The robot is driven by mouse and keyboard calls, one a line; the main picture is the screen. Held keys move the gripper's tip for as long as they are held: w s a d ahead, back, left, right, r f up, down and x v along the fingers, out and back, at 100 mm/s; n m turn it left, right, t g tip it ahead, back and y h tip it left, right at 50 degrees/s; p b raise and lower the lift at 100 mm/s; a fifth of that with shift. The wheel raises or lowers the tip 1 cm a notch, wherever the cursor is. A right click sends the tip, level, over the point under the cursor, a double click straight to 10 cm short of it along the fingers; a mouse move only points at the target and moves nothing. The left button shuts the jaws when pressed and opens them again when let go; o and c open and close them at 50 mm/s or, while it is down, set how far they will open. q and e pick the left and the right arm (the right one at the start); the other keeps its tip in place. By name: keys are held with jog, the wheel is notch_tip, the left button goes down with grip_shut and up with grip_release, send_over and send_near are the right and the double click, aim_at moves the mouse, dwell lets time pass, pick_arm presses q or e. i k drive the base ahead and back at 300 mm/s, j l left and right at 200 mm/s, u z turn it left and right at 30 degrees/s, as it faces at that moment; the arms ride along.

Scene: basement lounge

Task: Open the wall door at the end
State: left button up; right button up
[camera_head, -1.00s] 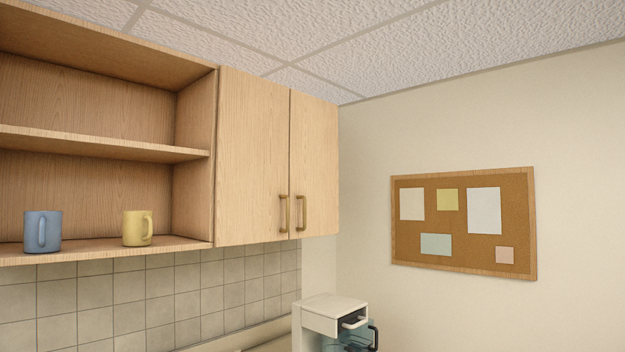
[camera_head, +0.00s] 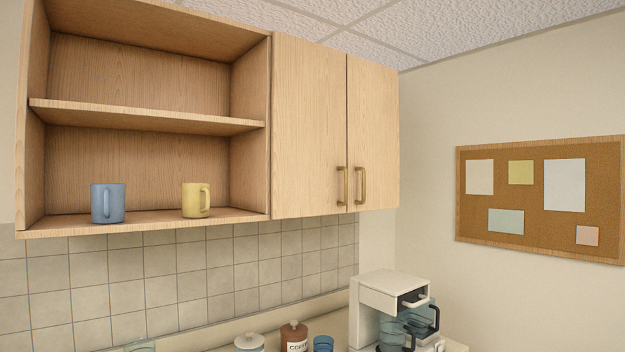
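The wall cabinet has two closed wooden doors side by side at its right end. The end door (camera_head: 373,130) is the right one, nearest the corner, with a vertical brass handle (camera_head: 363,185) low on its left edge. The door beside it (camera_head: 308,125) has a matching handle (camera_head: 342,186) low on its right edge. Both doors look fully shut. Neither of my grippers shows in the head view.
Open shelves (camera_head: 150,118) to the left hold a blue mug (camera_head: 107,204) and a yellow mug (camera_head: 191,200). Below stand a coffee machine (camera_head: 377,296), a brown coffee jar (camera_head: 294,335), a white-lidded jar (camera_head: 249,342) and a blue cup (camera_head: 323,344). A corkboard (camera_head: 520,222) hangs on the right wall.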

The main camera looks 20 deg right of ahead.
aim_at(373, 134)
jog(key=i+l+u, duration=0.2)
jog(key=l, duration=0.2)
jog(key=l+u, duration=0.2)
jog(key=l, duration=0.15)
jog(key=i+l+u, duration=0.25)
jog(key=l, duration=0.2)
jog(key=l+u, duration=0.2)
jog(key=l, duration=0.2)
